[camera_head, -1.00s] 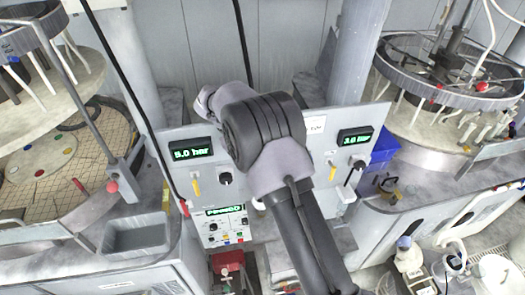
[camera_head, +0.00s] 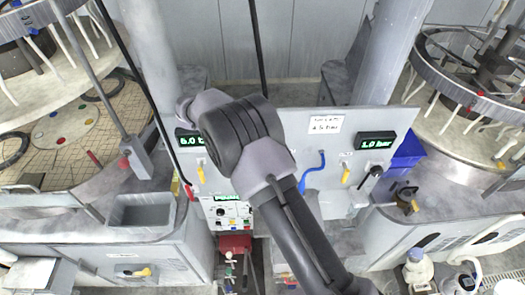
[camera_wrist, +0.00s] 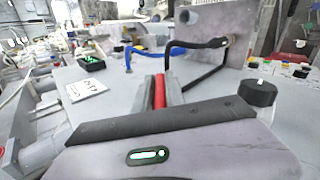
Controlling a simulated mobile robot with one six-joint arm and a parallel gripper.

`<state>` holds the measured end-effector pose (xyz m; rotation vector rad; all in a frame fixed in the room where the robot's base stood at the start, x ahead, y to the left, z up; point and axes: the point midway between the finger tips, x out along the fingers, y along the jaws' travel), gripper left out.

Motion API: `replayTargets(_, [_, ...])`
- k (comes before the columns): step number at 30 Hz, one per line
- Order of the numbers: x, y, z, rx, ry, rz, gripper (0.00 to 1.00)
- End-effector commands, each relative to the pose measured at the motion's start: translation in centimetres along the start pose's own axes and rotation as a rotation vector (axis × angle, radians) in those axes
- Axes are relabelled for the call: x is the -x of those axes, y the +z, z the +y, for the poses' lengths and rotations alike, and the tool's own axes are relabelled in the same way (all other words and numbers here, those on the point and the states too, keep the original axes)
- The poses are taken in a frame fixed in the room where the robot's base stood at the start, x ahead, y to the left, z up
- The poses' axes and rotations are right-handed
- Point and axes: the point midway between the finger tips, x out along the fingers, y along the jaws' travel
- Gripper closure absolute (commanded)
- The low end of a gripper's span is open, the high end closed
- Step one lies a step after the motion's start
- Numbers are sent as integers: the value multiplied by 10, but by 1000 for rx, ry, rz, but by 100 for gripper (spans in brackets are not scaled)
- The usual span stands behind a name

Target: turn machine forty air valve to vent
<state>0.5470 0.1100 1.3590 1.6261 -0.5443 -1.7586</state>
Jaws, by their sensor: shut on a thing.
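In the wrist view my gripper (camera_wrist: 160,88) has its two grey fingers shut on a narrow red piece (camera_wrist: 159,92), in front of the pale grey panel. Whether this is the valve's lever I cannot tell. In the head view my arm hides the gripper and the middle of the panel (camera_head: 295,155). No machine number is readable.
A black knob (camera_wrist: 258,93) stands right of my fingers. A blue hose (camera_wrist: 152,52) and a black hose (camera_wrist: 198,46) run just beyond them. A white label (camera_wrist: 86,90) lies at left. A blue bin (camera_head: 406,150) stands right of the panel.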

Motion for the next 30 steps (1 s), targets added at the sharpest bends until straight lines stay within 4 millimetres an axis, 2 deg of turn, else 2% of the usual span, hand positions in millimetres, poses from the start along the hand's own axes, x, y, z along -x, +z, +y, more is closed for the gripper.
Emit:
replayTargets(4, [-2,1,-1,2,-1,-5,100])
replayTargets(5, [-2,1,-1,2,-1,-5,83])
replayTargets(8, [-2,1,-1,2,-1,-5,63])
replayTargets(17, [-1,0,-1,1,-1,-2,63])
replayTargets(20, [6,0,-1,0,-1,-1,63])
replayTargets(23, [23,-1,-2,0,-1,2,63])
replayTargets(30, [79,-1,-1,0,-2,1,63])
